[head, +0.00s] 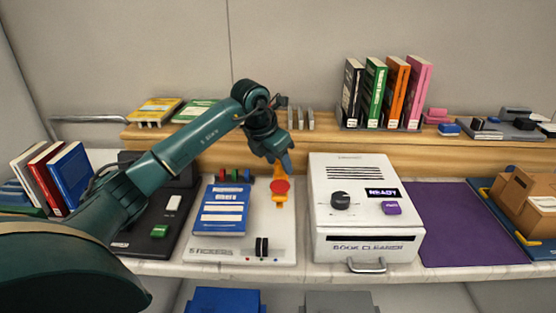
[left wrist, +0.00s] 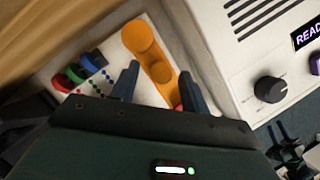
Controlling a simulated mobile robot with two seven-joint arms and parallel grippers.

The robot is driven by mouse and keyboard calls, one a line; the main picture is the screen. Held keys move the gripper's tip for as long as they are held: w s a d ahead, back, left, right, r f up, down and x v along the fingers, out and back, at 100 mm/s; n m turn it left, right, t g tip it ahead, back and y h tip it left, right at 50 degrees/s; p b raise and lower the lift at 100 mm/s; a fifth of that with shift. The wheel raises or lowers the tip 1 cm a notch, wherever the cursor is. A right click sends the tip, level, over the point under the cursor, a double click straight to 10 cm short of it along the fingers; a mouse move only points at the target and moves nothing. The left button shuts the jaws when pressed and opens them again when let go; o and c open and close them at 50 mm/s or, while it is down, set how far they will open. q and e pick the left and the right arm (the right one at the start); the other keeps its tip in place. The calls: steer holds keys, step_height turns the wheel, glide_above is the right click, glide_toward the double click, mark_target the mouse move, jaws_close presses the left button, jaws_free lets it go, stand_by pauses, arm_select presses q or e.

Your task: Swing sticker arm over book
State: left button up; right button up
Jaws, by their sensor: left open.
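The sticker station is a white board (head: 194,251) marked "STICKERS". A blue book (head: 221,209) lies flat on its left part. The orange sticker arm (head: 279,172) with a red round end (head: 280,186) is on the board's right side, to the right of the book and not over it. In the left wrist view the orange arm (left wrist: 156,70) runs between my fingers. My left gripper (head: 287,168) is open, its fingertips at the sticker arm, one on each side in the wrist view (left wrist: 160,85). Contact cannot be told. My right gripper is not in view.
A white book cleaner (head: 366,170) reading "READY" stands close right of the sticker board. Red, green and blue pegs (head: 235,175) stand behind the book. A black device (head: 148,235) lies at left. Upright books (head: 375,95) stand on the wooden ledge (head: 330,140).

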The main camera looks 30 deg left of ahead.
arm_select(q)
jaws_close()
stand_by(0.5)
